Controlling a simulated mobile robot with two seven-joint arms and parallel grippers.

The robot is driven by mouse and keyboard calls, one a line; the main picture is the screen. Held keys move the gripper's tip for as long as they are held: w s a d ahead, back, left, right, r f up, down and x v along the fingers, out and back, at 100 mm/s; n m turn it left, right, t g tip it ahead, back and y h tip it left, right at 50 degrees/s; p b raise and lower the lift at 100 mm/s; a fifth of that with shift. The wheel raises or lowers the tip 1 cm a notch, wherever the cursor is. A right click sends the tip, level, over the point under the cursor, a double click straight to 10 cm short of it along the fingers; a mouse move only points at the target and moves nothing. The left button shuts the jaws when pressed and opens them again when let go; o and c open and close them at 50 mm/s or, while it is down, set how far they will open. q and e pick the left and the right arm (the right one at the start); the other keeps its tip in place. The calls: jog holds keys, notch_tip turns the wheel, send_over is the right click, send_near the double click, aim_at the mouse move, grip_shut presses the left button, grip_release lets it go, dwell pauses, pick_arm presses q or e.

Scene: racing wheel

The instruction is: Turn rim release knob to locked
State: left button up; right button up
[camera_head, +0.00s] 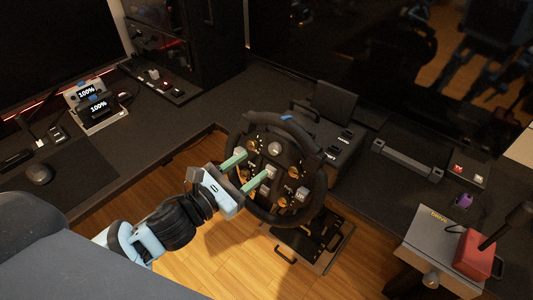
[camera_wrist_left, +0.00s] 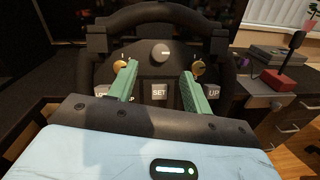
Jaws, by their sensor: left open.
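The black steering wheel (camera_head: 316,190) stands upright at the desk edge, with a blue mark at its top. It also shows in the left wrist view (camera_wrist_left: 160,14). On its hub is a round grey knob (camera_head: 275,148) with a light pointer mark, seen in the left wrist view (camera_wrist_left: 160,52) with the mark towards the right; it appears to be the rim release knob. I cannot read a label on it. My left gripper (camera_head: 257,164) is open in front of the hub, its green fingers apart and empty. In the wrist view its fingertips (camera_wrist_left: 160,70) lie either side below the knob.
Brass knobs (camera_wrist_left: 199,67) and a SET button (camera_wrist_left: 159,92) sit close around the fingers. A black wheel base box (camera_head: 335,148) stands behind the wheel. A red-based lever (camera_head: 474,252) stands at right. Wooden floor (camera_head: 205,262) is open below.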

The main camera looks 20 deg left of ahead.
aim_at(273, 151)
pick_arm(q)
jog(key=shift+x, duration=3.1)
jog(key=shift+d, duration=0.1)
jog(key=shift+c, duration=0.2)
jog(key=c, duration=0.9)
